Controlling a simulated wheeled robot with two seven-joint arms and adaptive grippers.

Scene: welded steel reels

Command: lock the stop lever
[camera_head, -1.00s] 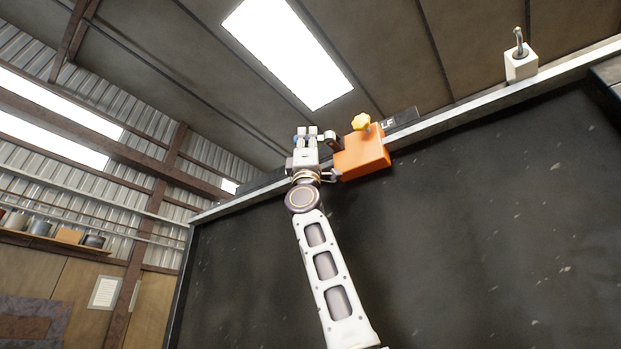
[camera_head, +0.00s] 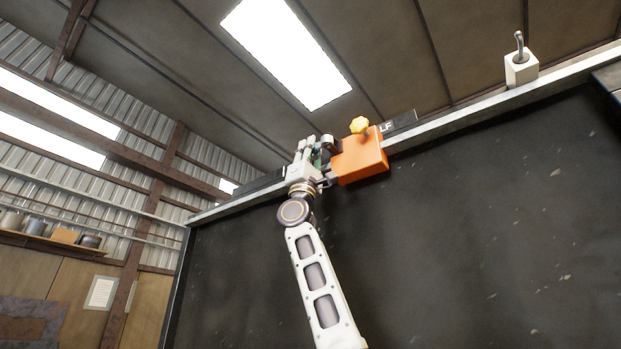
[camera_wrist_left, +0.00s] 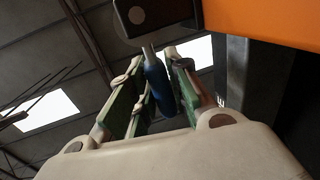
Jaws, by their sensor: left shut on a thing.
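An orange block (camera_head: 361,158) with a yellow knob (camera_head: 359,125) on top sits on the pale rail. A dark rounded part (camera_head: 331,143) sticks out at its left side; in the left wrist view this part (camera_wrist_left: 155,14) has a round bolt face. My left gripper (camera_head: 318,147) is just left of the orange block, fingers pointing up. In the left wrist view its green-padded fingers (camera_wrist_left: 155,92) are shut on a dark blue handle (camera_wrist_left: 156,78), which I take for the stop lever. My right gripper is out of view.
The pale rail (camera_head: 460,112) runs along the top of a large dark panel (camera_head: 450,220). A dark plate with letters (camera_head: 398,122) lies behind the orange block. A white block with a metal hook (camera_head: 521,68) stands farther right on the rail.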

